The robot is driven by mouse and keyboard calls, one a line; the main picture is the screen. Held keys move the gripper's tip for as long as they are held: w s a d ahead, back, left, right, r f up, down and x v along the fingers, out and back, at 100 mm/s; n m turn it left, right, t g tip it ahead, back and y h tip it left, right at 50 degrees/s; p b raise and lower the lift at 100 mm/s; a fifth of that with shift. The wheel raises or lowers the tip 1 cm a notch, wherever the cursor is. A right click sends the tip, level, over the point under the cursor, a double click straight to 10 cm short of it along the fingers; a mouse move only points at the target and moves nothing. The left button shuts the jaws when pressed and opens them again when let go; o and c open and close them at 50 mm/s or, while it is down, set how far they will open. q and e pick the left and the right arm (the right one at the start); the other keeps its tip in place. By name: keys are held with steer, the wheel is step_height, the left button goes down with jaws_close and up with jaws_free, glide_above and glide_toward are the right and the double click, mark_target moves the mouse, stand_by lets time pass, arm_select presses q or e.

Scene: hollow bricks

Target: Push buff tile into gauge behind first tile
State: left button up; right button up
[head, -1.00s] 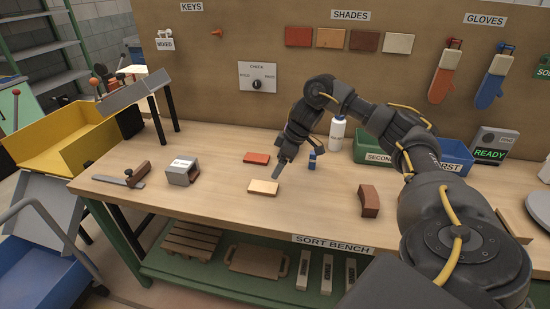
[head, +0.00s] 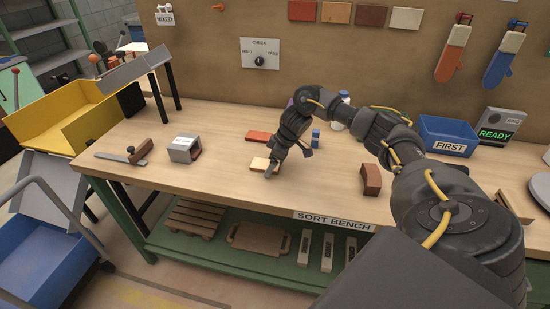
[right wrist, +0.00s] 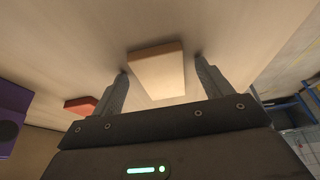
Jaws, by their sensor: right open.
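The buff tile (head: 258,163) lies flat on the bench, partly covered by my right gripper (head: 270,171). In the right wrist view the buff tile (right wrist: 157,72) sits between the two open fingers (right wrist: 161,68), with a gap visible on each side. The gripper is open and low at the bench top. The gauge (head: 183,149), a grey box with a white label, stands to the left with its open end facing right. A brownish surface shows in its mouth; I cannot tell whether it is a tile. My left gripper is not in view.
A red tile (head: 259,137) lies behind the buff tile, near a small blue object (head: 315,135). A brown-handled tool (head: 126,155) lies left of the gauge. The bench between gauge and buff tile is clear.

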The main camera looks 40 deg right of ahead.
steer(key=c, duration=1.1)
steer(key=shift+c, duration=0.2)
steer(key=shift+r, duration=0.1)
steer(key=shift+p, duration=0.45)
steer(key=shift+p, duration=0.3)
steer(key=shift+p, duration=0.5)
